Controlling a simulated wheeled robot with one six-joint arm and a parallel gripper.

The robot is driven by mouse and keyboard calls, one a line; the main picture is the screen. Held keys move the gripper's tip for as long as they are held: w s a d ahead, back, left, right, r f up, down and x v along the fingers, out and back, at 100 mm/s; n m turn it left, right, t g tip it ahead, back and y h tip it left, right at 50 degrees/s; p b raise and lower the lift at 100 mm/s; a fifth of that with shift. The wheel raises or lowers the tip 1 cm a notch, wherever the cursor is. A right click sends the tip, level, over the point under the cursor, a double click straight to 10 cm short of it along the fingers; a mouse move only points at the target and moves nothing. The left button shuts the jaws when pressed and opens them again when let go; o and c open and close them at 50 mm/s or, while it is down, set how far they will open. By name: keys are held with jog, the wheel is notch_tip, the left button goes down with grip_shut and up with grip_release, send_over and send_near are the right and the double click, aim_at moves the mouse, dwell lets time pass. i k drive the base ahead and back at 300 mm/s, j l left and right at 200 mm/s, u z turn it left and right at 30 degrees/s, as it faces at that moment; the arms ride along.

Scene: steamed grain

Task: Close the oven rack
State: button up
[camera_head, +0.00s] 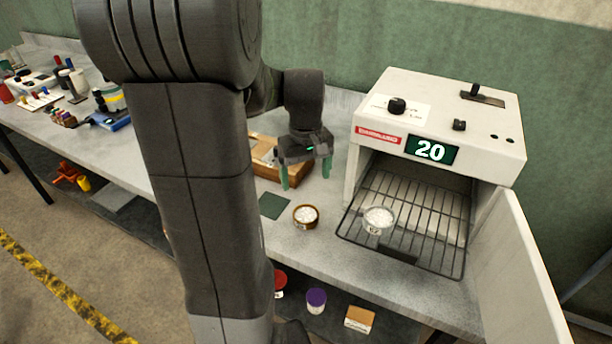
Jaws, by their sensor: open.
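The oven (389,139) is a white box on the right of the bench, with its door (522,275) swung open to the right. The black wire oven rack (444,256) is slid partly out, its front edge beyond the oven opening. A clear round dish (379,219) with white contents stands on the rack near its front. My gripper (308,176) is open and empty, pointing down left of the oven. It is above the bench, apart from the rack.
A brown bowl (306,216) with white contents sits on the bench left of the rack, near a dark green square (273,206). A wooden box (268,158) stands behind, near my gripper. Several small items crowd the bench's far left. Jars, including a purple-lidded one (316,299), stand on the lower shelf.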

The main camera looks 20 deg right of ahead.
aim_at(398, 254)
jog(key=k+l, duration=0.15)
jog(key=k, duration=0.9)
